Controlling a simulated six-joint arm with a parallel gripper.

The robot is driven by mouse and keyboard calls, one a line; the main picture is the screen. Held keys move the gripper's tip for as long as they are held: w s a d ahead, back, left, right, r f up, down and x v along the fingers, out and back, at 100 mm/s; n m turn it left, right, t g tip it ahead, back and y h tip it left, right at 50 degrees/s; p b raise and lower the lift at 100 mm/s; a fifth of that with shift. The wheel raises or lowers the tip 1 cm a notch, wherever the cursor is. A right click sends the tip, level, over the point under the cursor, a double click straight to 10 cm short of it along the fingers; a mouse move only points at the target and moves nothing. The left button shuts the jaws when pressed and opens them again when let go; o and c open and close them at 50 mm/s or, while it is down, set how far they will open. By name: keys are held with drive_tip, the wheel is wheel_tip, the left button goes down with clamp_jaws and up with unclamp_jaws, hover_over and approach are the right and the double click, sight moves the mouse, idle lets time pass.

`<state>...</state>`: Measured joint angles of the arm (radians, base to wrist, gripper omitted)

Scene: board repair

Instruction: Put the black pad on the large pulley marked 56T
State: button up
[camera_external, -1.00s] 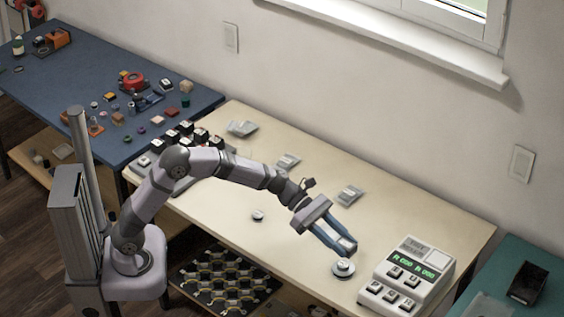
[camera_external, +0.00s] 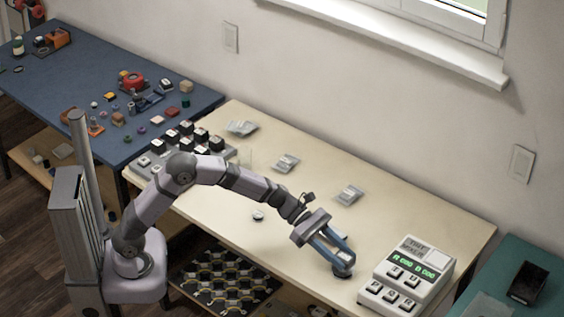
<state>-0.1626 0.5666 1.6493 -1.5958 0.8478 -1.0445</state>
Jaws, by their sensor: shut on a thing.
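My gripper (camera_external: 343,264) points down at the front right of the light table, its blue fingers close to the tabletop. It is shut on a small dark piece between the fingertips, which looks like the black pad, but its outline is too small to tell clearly. The round pulley with a pale top stands on the table right under the fingertips. The fingers and the dark piece now cover most of it, and no 56T mark is legible. I cannot tell whether the pad touches the pulley. A smaller round piece (camera_external: 258,216) lies on the table left of the gripper.
A white tester with a green display (camera_external: 407,274) stands close to the right of my gripper. Several grey packets (camera_external: 286,163) lie along the back. A rack of black-capped pieces (camera_external: 187,140) is at the left end.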

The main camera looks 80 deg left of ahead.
drive_tip(key=o, duration=1)
drive_tip(key=shift+r, duration=0.1)
drive_tip(key=p+v, duration=0.1)
drive_tip(key=v, duration=1.1)
